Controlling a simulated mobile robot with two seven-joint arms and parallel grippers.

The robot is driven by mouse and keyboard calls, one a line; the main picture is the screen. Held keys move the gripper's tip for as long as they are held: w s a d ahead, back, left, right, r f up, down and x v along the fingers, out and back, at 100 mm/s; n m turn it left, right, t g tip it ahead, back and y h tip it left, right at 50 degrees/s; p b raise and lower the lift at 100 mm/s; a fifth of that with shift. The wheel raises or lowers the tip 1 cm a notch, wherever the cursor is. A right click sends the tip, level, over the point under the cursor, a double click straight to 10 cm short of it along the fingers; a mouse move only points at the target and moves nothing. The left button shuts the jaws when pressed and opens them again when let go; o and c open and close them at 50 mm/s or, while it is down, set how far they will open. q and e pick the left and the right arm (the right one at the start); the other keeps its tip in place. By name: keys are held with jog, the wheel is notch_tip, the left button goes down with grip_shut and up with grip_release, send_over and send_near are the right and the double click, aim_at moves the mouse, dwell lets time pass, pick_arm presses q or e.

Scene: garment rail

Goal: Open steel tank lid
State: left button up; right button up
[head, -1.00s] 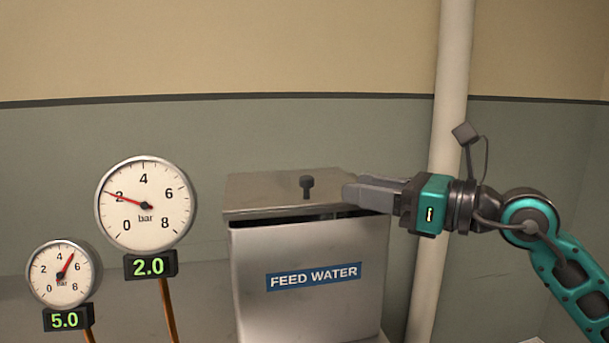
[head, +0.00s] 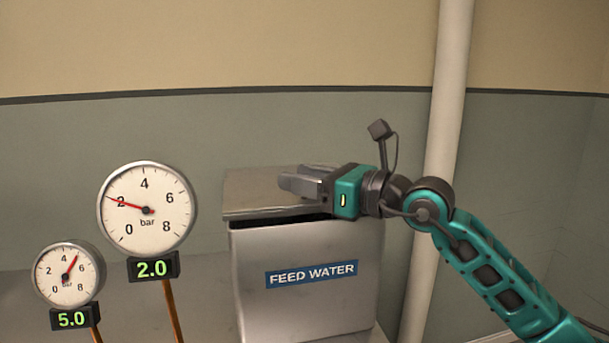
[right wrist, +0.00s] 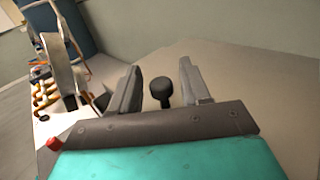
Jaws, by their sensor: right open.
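The steel tank (head: 305,305) carries a blue FEED WATER label on its front. Its flat steel lid (head: 245,195) lies on top, with a dark gap under its front edge. The lid also fills much of the right wrist view (right wrist: 240,85). My right gripper (head: 285,184) is over the lid, pointing left, and hides the knob in the head view. In the right wrist view the dark round knob (right wrist: 160,90) stands between the two open fingers, apart from both. My left gripper is not in view.
Two round pressure gauges stand left of the tank, a larger one (head: 146,235) reading 2.0 and a smaller one (head: 67,292) reading 5.0. A pale vertical pipe (head: 443,110) runs behind my right arm. The wall above the lid is clear.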

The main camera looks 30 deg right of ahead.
jog(key=shift+c, duration=0.2)
grip_shut()
dwell(0.3)
